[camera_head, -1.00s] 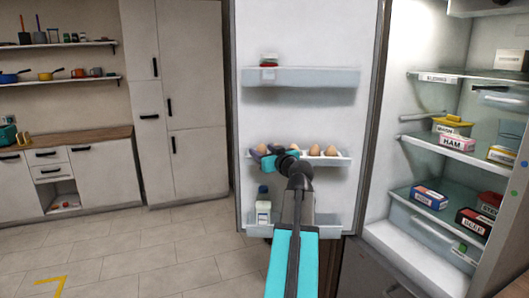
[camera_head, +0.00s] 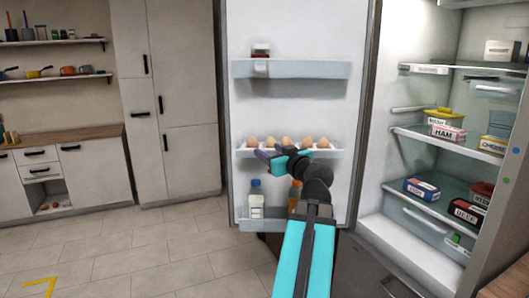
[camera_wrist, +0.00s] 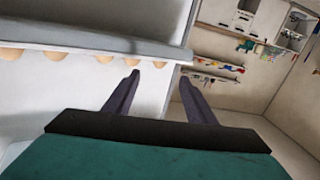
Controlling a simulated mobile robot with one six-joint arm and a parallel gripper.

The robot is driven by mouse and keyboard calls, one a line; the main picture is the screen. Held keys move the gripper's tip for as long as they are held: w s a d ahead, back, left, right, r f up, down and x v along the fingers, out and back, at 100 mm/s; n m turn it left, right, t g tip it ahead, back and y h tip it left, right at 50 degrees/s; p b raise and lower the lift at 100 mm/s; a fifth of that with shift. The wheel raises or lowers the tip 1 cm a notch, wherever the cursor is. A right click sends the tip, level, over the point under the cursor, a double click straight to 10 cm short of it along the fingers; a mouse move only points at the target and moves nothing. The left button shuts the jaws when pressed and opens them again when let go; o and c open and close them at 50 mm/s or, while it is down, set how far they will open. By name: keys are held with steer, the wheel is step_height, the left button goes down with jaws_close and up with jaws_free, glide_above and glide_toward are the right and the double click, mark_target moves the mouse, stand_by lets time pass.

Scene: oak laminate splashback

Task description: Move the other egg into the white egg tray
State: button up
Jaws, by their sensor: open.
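Several brown eggs (camera_head: 287,141) stand in a row in a pale rack on the fridge door's middle shelf (camera_head: 333,153). The white egg tray cannot be told apart clearly from that shelf. My gripper (camera_head: 262,156) is in front of the shelf, at the left part of the row and slightly below the eggs. In the wrist view my gripper (camera_wrist: 159,78) is open, with its two dark fingers apart and nothing between them. A few eggs (camera_wrist: 54,55) show along the shelf edge there, to the left of and beyond the fingers.
The fridge door stands open. A jar (camera_head: 261,52) is on its upper shelf, and a bottle (camera_head: 256,198) is on its lower shelf, with an orange-brown bottle partly behind my arm. Packed fridge shelves (camera_head: 450,142) are at right.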

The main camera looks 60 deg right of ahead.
steer(key=shift+v, duration=1.4)
